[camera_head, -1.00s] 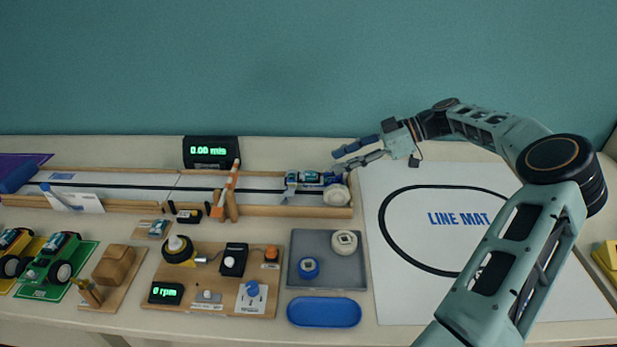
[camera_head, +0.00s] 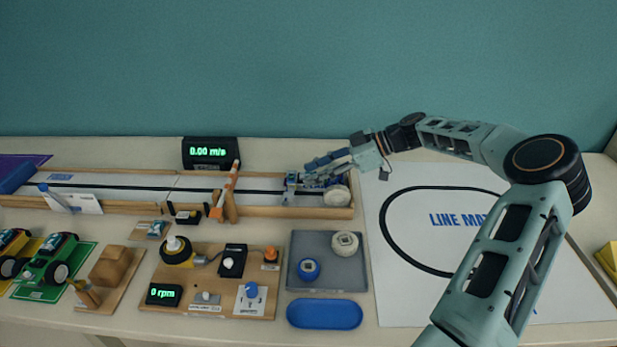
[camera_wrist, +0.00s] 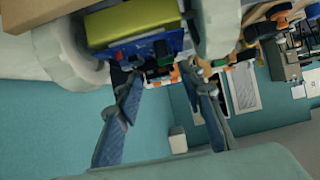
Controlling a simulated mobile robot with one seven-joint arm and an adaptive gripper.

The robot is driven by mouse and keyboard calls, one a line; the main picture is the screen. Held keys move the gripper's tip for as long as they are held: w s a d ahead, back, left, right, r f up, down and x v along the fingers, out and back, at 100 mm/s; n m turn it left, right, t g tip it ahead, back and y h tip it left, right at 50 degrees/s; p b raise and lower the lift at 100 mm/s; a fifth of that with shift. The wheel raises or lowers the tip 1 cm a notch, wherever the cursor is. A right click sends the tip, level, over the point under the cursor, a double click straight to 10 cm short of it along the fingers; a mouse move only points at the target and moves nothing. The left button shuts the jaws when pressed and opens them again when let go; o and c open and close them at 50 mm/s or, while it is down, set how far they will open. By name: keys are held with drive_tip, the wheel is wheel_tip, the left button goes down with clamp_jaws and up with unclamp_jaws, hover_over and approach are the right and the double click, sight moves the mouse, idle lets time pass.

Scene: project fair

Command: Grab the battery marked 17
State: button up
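No marking 17 is readable in either view, so I cannot tell for sure which thing is the battery. A small blue-and-teal vehicle (camera_head: 292,188) with a pale wheel (camera_head: 337,194) sits at the right end of the track. In the wrist view a yellow-green block (camera_wrist: 132,22) lies on a blue part between large pale wheels; its label, if any, is not visible. My gripper (camera_head: 308,174) is over the vehicle, its fingers partly hiding it. In the wrist view my gripper (camera_wrist: 163,74) has its two fingers apart with nothing clearly held between them.
The wooden-edged track (camera_head: 130,188) runs left, with a speed display (camera_head: 211,153) behind and an orange-striped gate (camera_head: 227,190) across it. In front are a grey tray (camera_head: 325,275), a blue tray (camera_head: 324,314) and a motor board (camera_head: 222,262).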

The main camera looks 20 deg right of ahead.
clamp_jaws()
